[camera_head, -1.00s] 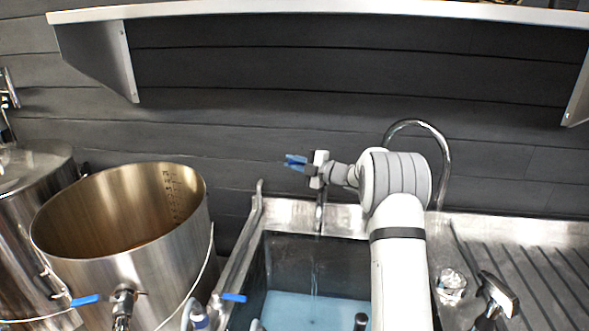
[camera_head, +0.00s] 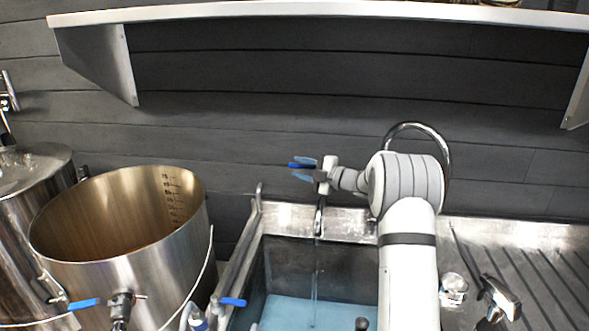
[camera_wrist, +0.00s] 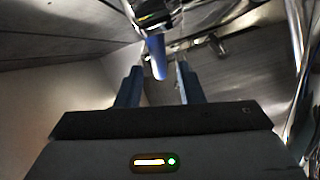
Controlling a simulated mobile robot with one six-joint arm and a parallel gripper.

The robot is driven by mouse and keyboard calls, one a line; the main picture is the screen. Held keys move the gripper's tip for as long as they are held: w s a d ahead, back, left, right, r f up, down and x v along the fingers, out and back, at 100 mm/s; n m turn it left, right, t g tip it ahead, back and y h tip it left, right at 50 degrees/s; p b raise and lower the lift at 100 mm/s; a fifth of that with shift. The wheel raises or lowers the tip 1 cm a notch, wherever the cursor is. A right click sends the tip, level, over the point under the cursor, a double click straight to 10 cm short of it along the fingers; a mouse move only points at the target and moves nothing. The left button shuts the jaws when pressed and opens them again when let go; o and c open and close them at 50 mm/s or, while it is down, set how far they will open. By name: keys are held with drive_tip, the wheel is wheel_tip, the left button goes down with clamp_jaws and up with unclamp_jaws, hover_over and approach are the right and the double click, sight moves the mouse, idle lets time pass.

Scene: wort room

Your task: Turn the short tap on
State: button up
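The short tap (camera_head: 319,216) stands at the back rim of the sink, mostly behind my gripper, and a thin stream of water falls below it into the sink. My gripper (camera_head: 298,169) is at the height of the tap's top and points left. In the wrist view its two blue fingers are apart, with a blue lever (camera_wrist: 157,57) hanging between them below a chrome tap body (camera_wrist: 145,12). A gap shows left of the lever; contact with the right finger is unclear. The lever also shows as a darker blue bar in the head view (camera_head: 301,165).
The sink (camera_head: 262,275) has a blue bottom. A tall curved tap (camera_head: 420,127) rises behind my arm. A large steel pot (camera_head: 160,275) with a blue-handled valve stands left. A drainboard (camera_head: 545,265) with small items lies right, and a shelf (camera_head: 300,12) runs above.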

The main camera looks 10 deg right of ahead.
drive_tip(key=v, duration=0.4)
drive_tip(key=shift+s+d+b, duration=0.25)
drive_tip(key=shift+d+b, duration=0.05)
drive_tip(key=shift+b, duration=0.1)
wheel_tip(320, 180, up, 7)
drive_tip(key=m+t+h, duration=0.4)
drive_tip(key=m+h, duration=0.3)
drive_tip(key=h, duration=0.1)
drive_tip(key=s+d+m+g+h, duration=0.1)
drive_tip(key=s+d+m+h, duration=0.2)
drive_tip(key=s+m+h, duration=0.35)
drive_tip(key=s+a+f+m+g, duration=0.2)
drive_tip(key=s+f+m+g, duration=0.1)
drive_tip(key=s, duration=1)
drive_tip(key=s+a+f+m+g, duration=0.3)
drive_tip(key=s+f+m+g, duration=0.1)
drive_tip(key=s, duration=0.9)
drive_tip(key=s+a+f+m+g, duration=0.3)
drive_tip(key=s+f+m+g, duration=0.1)
drive_tip(key=s, duration=0.9)
drive_tip(key=shift+f+g+y, duration=0.25)
drive_tip(key=shift+g+y, duration=0.1)
drive_tip(key=shift+g, duration=0.05)
